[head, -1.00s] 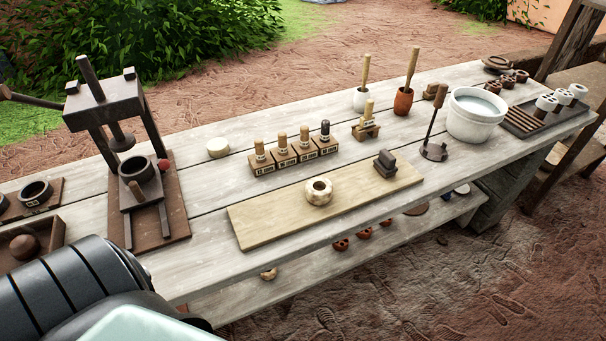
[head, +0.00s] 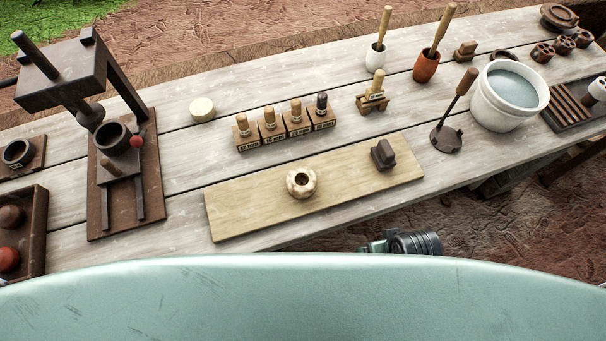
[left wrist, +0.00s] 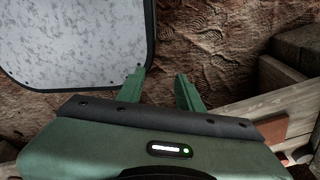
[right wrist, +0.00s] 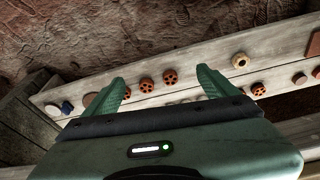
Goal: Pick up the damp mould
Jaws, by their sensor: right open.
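No label shows which thing is the damp mould. A dark round mould-like cup (head: 112,139) stands under the screw press (head: 70,80) at the left of the bench. A similar dark cup (head: 18,152) sits on a small board at the far left. A pale ring-shaped piece (head: 301,182) lies on the wooden board, with a dark brown block (head: 383,154) to its right. My left gripper (left wrist: 160,74) is open and empty over the ground beside a pale panel. My right gripper (right wrist: 161,74) is open and empty, facing the lower shelf. Neither gripper's fingers show in the head view.
The bench (head: 190,135) also holds labelled stamps (head: 285,130), a white water tub (head: 510,95), a tool with an upright handle (head: 447,138) and a dark tray (head: 30,225). The lower shelf (right wrist: 210,70) carries several orange pierced discs (right wrist: 169,76). The wooden board's left end is clear.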

